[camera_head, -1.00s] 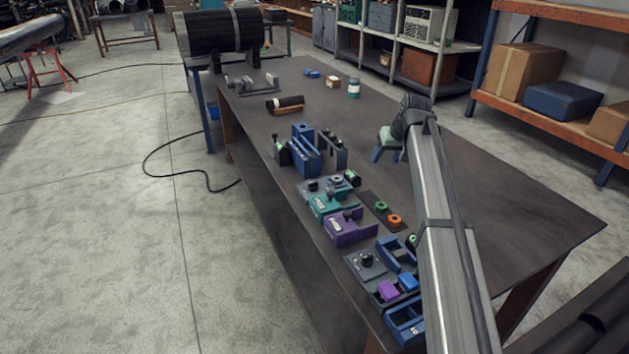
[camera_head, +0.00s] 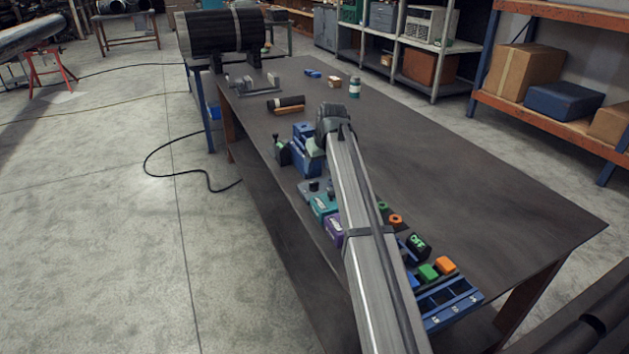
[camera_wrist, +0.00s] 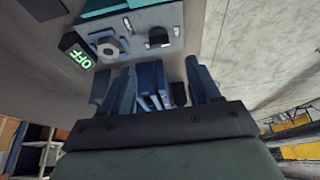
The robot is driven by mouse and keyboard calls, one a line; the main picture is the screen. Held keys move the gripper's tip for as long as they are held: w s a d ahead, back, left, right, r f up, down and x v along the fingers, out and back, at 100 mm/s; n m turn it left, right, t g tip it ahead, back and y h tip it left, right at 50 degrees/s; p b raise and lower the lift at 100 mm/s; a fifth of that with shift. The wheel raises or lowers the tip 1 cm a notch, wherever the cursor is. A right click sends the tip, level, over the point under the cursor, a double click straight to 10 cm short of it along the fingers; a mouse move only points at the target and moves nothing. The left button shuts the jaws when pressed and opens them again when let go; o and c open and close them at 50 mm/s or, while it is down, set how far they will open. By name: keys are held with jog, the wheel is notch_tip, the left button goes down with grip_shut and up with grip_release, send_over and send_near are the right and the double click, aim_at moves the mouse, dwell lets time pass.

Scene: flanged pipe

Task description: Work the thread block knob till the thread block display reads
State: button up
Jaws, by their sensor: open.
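My gripper (camera_wrist: 160,66) is open and empty, its two blue fingers apart in the wrist view. In the head view my gripper (camera_head: 313,150) is over the near-left part of the bench, by a blue slotted holder (camera_head: 302,136). The wrist view shows a grey plate with a black knob (camera_wrist: 157,37) and a round grey dial (camera_wrist: 108,47), both ahead of and apart from the fingers. I cannot tell which of these parts belong to the thread block. My arm hides part of this row in the head view.
A teal block (camera_head: 322,205) and a purple block (camera_head: 334,229) stand along the bench edge. A second display (camera_head: 418,244) and a blue tray (camera_head: 450,303) are nearer. The slotted holder (camera_wrist: 151,83) shows between my fingers. The right side of the bench is clear.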

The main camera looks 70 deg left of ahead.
aim_at(314, 182)
jog(key=x, duration=0.8)
jog(key=shift+a+f, duration=0.1)
jog(key=shift+f, duration=0.1)
jog(key=shift+c, duration=0.3)
jog(key=c, duration=1)
jog(key=shift+m, duration=0.4)
jog(key=m+t, duration=0.1)
jog(key=m, duration=0.1)
jog(key=shift+s+m, duration=0.15)
jog(key=shift+m, duration=0.25)
jog(key=m+t, duration=0.1)
jog(key=m, duration=0.2)
jog(key=shift+a+m+t+h, duration=0.1)
jog(key=shift+m+t+h, duration=0.2)
jog(key=shift+t, duration=0.1)
jog(key=m+h, duration=0.1)
jog(key=m, duration=0.2)
jog(key=m+t+h, duration=0.1)
jog(key=m, duration=0.2)
jog(key=shift+s+a, duration=0.1)
jog(key=shift+s, duration=0.05)
